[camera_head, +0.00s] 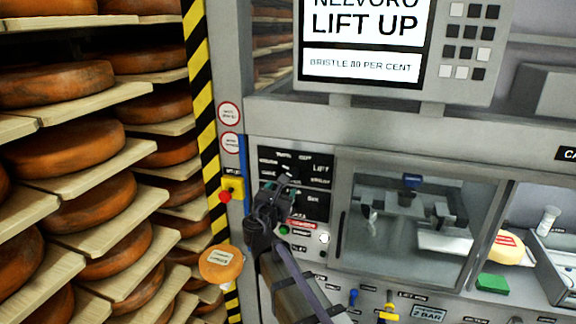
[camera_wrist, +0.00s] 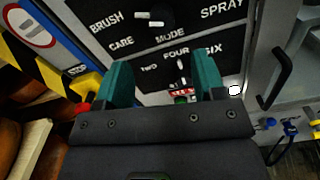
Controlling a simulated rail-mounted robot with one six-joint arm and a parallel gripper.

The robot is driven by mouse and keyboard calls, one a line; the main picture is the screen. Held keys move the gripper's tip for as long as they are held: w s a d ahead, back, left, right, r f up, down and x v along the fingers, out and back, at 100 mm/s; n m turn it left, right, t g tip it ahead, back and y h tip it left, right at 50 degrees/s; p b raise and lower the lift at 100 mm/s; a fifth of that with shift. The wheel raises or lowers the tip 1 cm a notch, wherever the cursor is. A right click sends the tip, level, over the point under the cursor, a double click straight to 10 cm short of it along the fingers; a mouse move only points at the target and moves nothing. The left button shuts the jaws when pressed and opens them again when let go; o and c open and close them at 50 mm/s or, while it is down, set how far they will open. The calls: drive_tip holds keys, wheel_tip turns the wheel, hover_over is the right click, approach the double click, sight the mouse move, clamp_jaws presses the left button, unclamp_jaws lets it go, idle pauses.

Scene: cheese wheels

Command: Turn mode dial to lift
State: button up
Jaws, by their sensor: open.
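The mode dial (camera_wrist: 150,19) is a dark knob with white marks on the upper black panel (camera_wrist: 215,30), above the word MODE. BRUSH, CARE and SPRAY labels show around it in the wrist view. In the head view a LIFT label is on the upper panel (camera_head: 320,172); where the dial points is too small to tell. My gripper (camera_wrist: 163,68) has two teal fingers, apart and with nothing between them. It is below the mode dial, in front of the lower panel's dial with TWO, FOUR and SIX labels. In the head view my gripper (camera_head: 284,192) partly hides the panels.
A red stop button on a yellow box (camera_head: 233,188) is left of the panels. A green button (camera_head: 284,230) and a white button (camera_head: 323,238) sit below. A glass window with a handle (camera_head: 340,234) is at right. A screen (camera_head: 364,30) reads LIFT UP. Cheese racks (camera_head: 80,180) fill the left.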

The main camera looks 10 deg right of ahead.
sight(291, 176)
drive_tip(key=x, duration=1)
drive_tip(key=shift+w+d, duration=0.25)
drive_tip(key=shift+w, duration=0.1)
drive_tip(key=shift+s, duration=0.1)
drive_tip(key=c, duration=0.9)
